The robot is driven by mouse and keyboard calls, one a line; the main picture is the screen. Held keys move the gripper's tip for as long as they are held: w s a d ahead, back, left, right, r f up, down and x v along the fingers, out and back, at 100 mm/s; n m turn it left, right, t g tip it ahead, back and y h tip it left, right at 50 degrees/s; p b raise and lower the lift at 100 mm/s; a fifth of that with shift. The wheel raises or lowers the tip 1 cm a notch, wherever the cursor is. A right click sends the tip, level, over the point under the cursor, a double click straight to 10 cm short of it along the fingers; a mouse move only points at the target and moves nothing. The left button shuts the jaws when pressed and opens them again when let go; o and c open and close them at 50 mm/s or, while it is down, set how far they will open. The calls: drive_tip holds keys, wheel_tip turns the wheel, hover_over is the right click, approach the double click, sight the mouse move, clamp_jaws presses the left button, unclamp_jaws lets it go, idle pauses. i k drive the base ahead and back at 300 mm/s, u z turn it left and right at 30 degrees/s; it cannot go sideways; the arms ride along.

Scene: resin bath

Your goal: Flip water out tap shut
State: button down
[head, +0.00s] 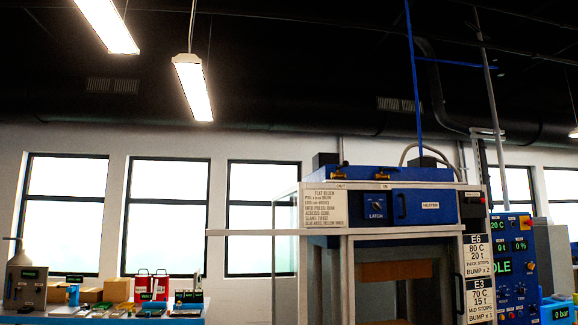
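Two small brass taps stand on the top front edge of a blue and grey press. The left tap (339,173) has a small label below it that seems to read OUT. The right tap (381,172) has a label that seems to read IN. Both are too small for me to tell how their handles are turned. My gripper is not in view.
The press (420,204) carries a blue LATCH panel, a dark handle and an instruction sign (324,209). A blue control cabinet (512,265) stands at right. A bench (180,320) with red cans and boxes is at lower left.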

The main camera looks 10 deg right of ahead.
sight(346, 164)
drive_tip(key=u, duration=1.05)
drive_tip(key=i, duration=0.95)
drive_tip(key=z, duration=2.15)
